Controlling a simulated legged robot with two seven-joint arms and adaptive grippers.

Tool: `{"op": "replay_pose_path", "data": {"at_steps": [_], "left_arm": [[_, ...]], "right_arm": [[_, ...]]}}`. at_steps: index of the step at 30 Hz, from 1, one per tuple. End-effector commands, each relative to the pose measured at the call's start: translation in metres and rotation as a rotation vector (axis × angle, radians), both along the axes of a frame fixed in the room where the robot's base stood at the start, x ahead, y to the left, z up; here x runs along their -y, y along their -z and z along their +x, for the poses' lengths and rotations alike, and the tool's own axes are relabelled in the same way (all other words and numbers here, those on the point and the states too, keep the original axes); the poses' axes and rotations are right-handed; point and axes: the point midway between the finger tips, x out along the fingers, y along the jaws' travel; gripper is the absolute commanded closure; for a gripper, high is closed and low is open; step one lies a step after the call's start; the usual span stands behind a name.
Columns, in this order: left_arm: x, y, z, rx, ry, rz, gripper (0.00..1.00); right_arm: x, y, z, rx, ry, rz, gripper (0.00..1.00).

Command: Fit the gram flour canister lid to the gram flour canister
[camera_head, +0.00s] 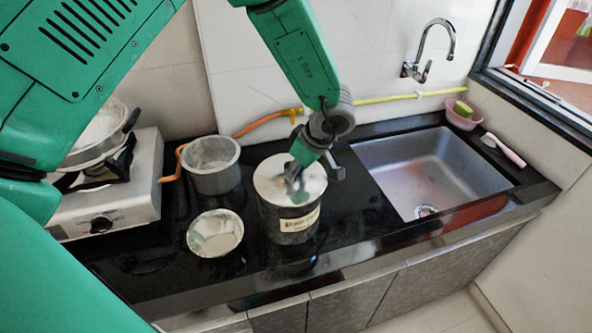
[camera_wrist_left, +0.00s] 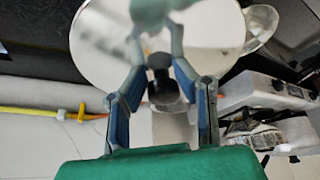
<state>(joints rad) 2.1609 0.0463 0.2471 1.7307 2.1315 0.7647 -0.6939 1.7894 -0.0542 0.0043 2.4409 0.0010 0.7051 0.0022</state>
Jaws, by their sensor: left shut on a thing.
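The gram flour canister (camera_head: 290,222) is a dark metal cylinder with a pale label, upright on the black counter. Its lid (camera_head: 265,182) is a round, shiny disc lying across the top of the canister; I cannot tell whether it is fully seated. The lid fills the upper part of the left wrist view (camera_wrist_left: 95,45), with a dark knob (camera_wrist_left: 162,88) showing between the fingers. My left gripper (camera_head: 298,180) comes down from above and is shut on the lid's knob, which it hides in the head view. My right gripper is not in view.
A steel pot (camera_head: 212,178) and an open metal bowl (camera_head: 215,245) stand left of the canister. A gas stove (camera_head: 135,200) is farther left. The sink (camera_head: 430,170) is to the right. A yellow and orange hose (camera_head: 385,98) runs along the wall behind.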

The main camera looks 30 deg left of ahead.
Motion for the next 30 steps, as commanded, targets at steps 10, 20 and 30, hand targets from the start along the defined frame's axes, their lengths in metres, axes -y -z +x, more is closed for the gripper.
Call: {"op": "replay_pose_path", "data": {"at_steps": [10,20,30], "left_arm": [[0.0016,-0.0005,0.0,0.002,-0.002,0.004,1.0],[0.0031,0.0023,0.0017,0.001,-0.001,0.009,1.0],[-0.005,0.0056,0.004,0.002,-0.001,0.003,1.0]], "right_arm": [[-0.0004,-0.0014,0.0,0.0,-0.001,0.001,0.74],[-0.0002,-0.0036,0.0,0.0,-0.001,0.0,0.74],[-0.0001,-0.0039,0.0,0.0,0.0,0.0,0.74]]}}
